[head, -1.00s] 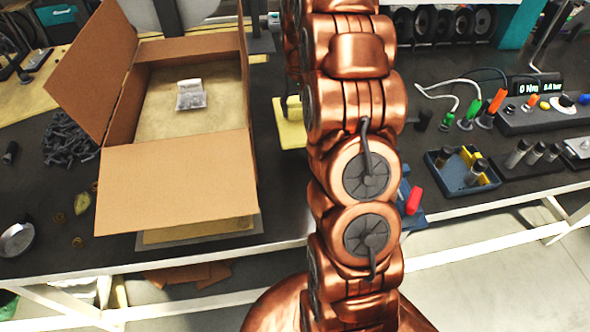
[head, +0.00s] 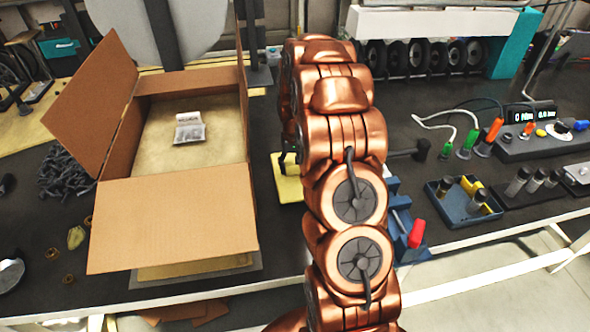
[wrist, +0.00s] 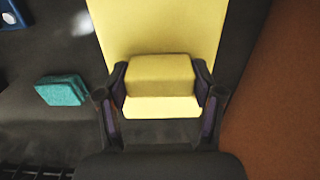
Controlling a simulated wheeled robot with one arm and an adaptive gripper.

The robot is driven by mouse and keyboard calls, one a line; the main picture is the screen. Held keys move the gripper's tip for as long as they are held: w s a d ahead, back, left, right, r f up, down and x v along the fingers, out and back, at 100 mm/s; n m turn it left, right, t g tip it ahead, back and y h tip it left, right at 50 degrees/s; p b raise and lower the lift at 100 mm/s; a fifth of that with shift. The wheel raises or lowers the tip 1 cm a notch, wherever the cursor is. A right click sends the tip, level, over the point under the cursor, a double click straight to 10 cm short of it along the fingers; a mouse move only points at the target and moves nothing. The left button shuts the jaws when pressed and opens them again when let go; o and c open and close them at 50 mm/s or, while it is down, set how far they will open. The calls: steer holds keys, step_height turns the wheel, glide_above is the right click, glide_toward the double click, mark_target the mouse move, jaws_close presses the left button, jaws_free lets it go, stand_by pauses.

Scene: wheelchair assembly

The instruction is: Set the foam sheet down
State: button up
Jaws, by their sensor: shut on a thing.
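The yellow foam sheet (head: 288,180) shows in the head view between the open carton and my arm, partly hidden by the arm. In the wrist view, my gripper (wrist: 162,88) is shut on a yellow foam piece (wrist: 160,75), one finger on each side. A wider yellow surface (wrist: 158,25) extends beyond it; I cannot tell whether both are one piece. In the head view my gripper is mostly hidden behind my arm, with a dark part just above the foam. I cannot tell whether the foam touches the table.
The open carton (head: 175,220) stands left of the foam, with a small clear bag (head: 190,130) inside. A brown wall fills the right of the wrist view; a teal block (wrist: 62,90) lies at left. A blue tray (head: 465,200) and red-handled tool (head: 416,233) are right of my arm.

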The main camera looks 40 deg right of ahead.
steer(key=shift+f, duration=1.2)
steer(key=shift+f, duration=0.2)
steer(key=o, duration=0.8)
steer(key=shift+r, duration=0.1)
step_height(320, 180, up, 12)
steer(key=b, duration=0.3)
steer(key=shift+r, duration=0.1)
steer(key=shift+s, duration=0.1)
